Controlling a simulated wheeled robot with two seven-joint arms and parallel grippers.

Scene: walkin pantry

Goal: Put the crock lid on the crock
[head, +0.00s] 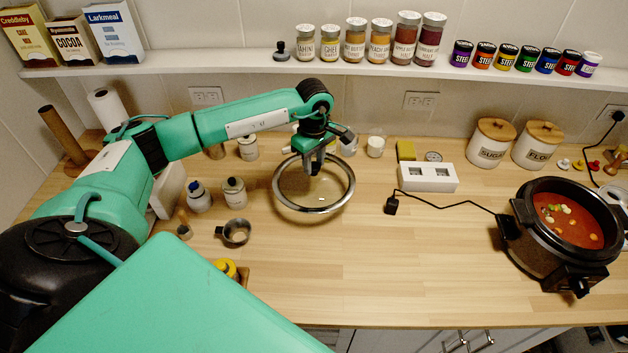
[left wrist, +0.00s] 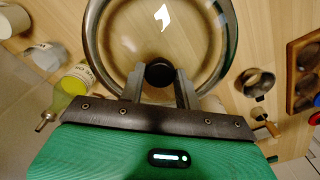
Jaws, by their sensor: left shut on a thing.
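The crock lid (head: 315,207) is a round glass lid with a metal rim and a dark knob. In the head view it is at the middle left of the wooden counter, tilted a little. My left gripper (head: 315,168) is above it, shut on its knob, which shows between the fingers in the left wrist view (left wrist: 160,90). I cannot tell whether the lid's rim touches the counter. The crock (head: 525,247) stands at the right, dark, uncovered and full of red soup (head: 568,220). My right gripper is not in view.
A white power strip (head: 427,177) and a black plug with a cord (head: 440,204) lie between the lid and the crock. Sugar (head: 492,143) and flour (head: 537,145) canisters stand behind the crock. A small metal cup (head: 235,232) and bottles are left of the lid. The front middle counter is clear.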

